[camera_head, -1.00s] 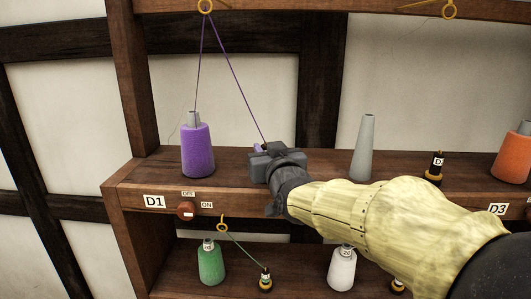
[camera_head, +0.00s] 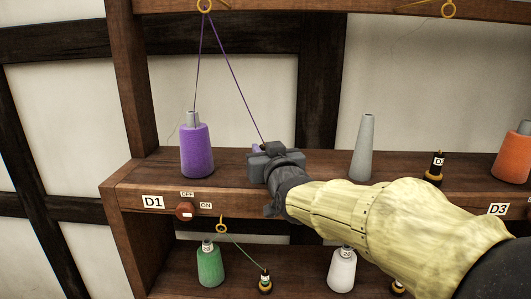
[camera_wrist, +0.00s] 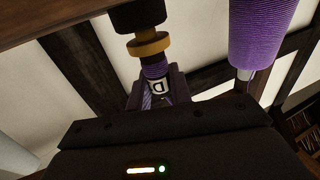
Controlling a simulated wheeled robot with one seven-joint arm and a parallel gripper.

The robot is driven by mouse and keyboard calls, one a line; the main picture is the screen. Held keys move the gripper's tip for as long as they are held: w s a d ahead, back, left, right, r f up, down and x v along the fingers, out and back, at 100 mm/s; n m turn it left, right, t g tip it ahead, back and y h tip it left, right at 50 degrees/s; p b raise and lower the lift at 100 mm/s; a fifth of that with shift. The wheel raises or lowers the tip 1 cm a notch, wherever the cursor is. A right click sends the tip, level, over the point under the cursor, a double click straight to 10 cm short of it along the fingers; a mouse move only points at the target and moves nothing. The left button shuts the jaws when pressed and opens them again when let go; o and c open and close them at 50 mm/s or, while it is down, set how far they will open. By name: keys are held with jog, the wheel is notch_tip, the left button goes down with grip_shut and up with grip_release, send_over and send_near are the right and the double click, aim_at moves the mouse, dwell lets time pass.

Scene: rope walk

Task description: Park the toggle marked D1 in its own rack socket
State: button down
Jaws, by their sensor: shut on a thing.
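The toggle marked D (camera_wrist: 158,86), with its digit not readable, is held in my gripper (camera_wrist: 155,95) in the wrist view. It has a purple band, a brass ring and a dark end beyond the ring. In the head view my gripper (camera_head: 268,152) is over the middle shelf, right of the purple thread cone (camera_head: 197,152), and mostly hides the toggle. A purple thread (camera_head: 232,90) runs from it up to a brass eye (camera_head: 204,5).
A bare grey cone (camera_head: 363,148) stands right of my gripper. Another toggle (camera_head: 436,166) stands upright further right, near an orange cone (camera_head: 514,155). A red ON/OFF knob (camera_head: 186,211) is on the shelf front. Green (camera_head: 209,266) and white (camera_head: 341,270) cones stand below.

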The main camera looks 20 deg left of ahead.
jog(key=shift+f+b, duration=0.45)
jog(key=shift+b, duration=0.05)
dwell(0.4)
jog(key=c, duration=1.5)
grip_release()
jog(key=shift+c, duration=0.2)
jog(key=shift+d+f, duration=0.1)
jog(key=shift+s+d+b, duration=0.2)
jog(key=shift+s+b, duration=0.25)
jog(key=shift+s, duration=0.2)
jog(key=shift+b+v, duration=0.5)
jog(key=shift+v, duration=0.5)
jog(key=b+v, duration=0.2)
jog(key=v, duration=0.5)
jog(key=shift+s+d, duration=0.25)
jog(key=shift+s, duration=0.05)
jog(key=shift+w, duration=0.1)
